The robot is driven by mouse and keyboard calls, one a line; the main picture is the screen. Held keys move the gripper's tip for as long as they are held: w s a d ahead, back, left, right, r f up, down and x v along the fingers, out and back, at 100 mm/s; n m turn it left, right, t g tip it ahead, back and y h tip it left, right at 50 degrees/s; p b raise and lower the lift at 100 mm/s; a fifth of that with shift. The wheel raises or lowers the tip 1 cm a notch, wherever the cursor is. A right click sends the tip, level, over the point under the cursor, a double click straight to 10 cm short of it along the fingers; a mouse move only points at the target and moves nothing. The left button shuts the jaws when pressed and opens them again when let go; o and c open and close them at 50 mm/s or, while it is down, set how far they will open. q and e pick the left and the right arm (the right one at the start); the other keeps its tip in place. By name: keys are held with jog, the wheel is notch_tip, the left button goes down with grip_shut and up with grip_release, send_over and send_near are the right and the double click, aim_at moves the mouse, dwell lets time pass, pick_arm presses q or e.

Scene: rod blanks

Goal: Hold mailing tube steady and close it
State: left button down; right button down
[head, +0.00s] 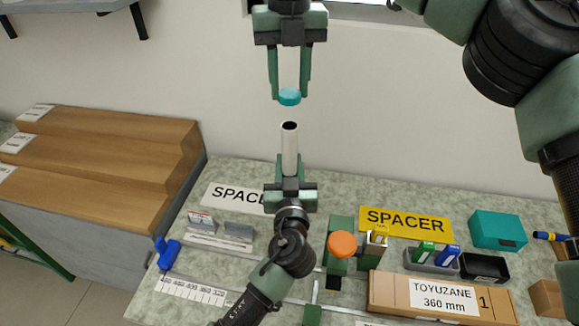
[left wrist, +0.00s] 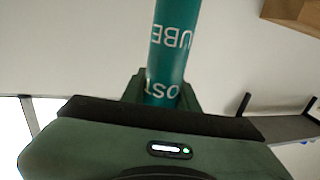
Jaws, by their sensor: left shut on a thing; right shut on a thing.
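The mailing tube (head: 290,148) stands upright in my left gripper (head: 290,172), which is shut on it. It looks pale in the head view, with a dark open end at the top. In the left wrist view the tube (left wrist: 172,50) shows teal with white lettering. My right gripper (head: 289,92) comes down from above and is shut on a round teal cap (head: 289,97). The cap is above the tube's open end, roughly in line with it in the picture, with a gap between them. The tube's lower end is hidden behind my left gripper.
The bench (head: 340,290) below carries a white spacer sign (head: 225,195), a yellow spacer sign (head: 405,222), an orange knob (head: 342,244), a teal box (head: 497,230) and a long cardboard box (head: 400,292). Wooden steps (head: 110,150) stand at left.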

aim_at(289, 128)
jog(key=shift+f, duration=1.85)
jog(key=shift+f, duration=0.9)
jog(key=shift+f, duration=0.55)
jog(key=m, duration=2.6)
jog(key=shift+s+d, duration=0.15)
jog(key=shift+s, duration=0.2)
